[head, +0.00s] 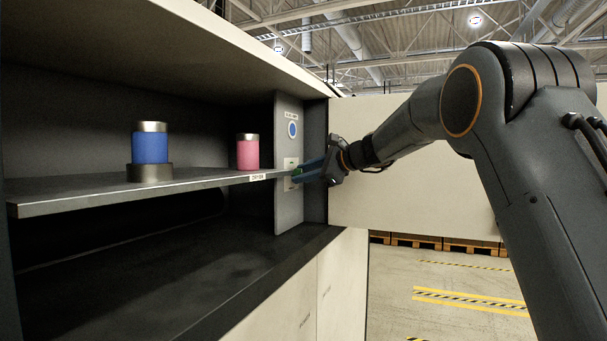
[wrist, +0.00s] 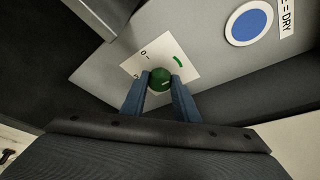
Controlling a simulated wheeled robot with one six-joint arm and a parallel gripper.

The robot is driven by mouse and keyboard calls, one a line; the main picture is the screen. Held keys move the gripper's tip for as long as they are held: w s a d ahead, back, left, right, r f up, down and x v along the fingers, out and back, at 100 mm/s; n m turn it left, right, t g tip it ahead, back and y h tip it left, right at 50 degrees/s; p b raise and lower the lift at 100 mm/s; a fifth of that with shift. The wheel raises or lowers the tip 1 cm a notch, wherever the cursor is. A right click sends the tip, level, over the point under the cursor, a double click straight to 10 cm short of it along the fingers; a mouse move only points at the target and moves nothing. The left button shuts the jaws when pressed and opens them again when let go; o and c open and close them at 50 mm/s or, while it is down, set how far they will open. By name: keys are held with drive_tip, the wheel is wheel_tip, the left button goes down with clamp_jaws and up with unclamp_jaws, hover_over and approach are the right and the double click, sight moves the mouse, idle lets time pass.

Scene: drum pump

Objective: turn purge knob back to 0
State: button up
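The purge knob (wrist: 160,79) is a small round green knob with a pale mark at its lower right. It sits on a white plate (wrist: 136,66) with a "0" and a tick at the upper left and a green arc at the upper right. My gripper (wrist: 161,82) has one blue finger on each side of the knob, with no clear gap. In the head view my gripper (head: 302,170) is at the grey panel (head: 288,212), and its fingers hide most of the knob and plate.
A blue round disc (head: 292,129) is above the plate, beside a label ending "= DRY". A shelf (head: 80,195) left of the panel bears a blue canister (head: 150,146) on a dark base and a pink canister (head: 248,153). Open floor lies right of the cabinet.

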drive_tip(key=shift+f+n+b, duration=0.2)
drive_tip(key=shift+n+b, duration=0.2)
drive_tip(key=shift+b, duration=1.6)
drive_tip(key=shift+c, duration=0.4)
drive_tip(key=shift+t+b, duration=0.3)
drive_tip(key=shift+b, duration=0.4)
drive_tip(key=n+t+y+b, duration=0.1)
drive_tip(key=n+b, duration=0.4)
drive_tip(key=b, duration=0.9)
drive_tip(key=n+t+y+b, duration=0.1)
drive_tip(key=n+b, duration=0.4)
drive_tip(key=b, duration=0.9)
drive_tip(key=f+n+t+y+b, duration=0.1)
drive_tip(key=n+y+b, duration=0.2)
drive_tip(key=b, duration=1.1)
drive_tip(key=shift+w+n, duration=0.1)
drive_tip(key=shift+n, duration=1.3)
drive_tip(key=shift+n+b, duration=0.35)
drive_tip(key=shift+n, duration=0.05)
drive_tip(key=o, duration=1.1)
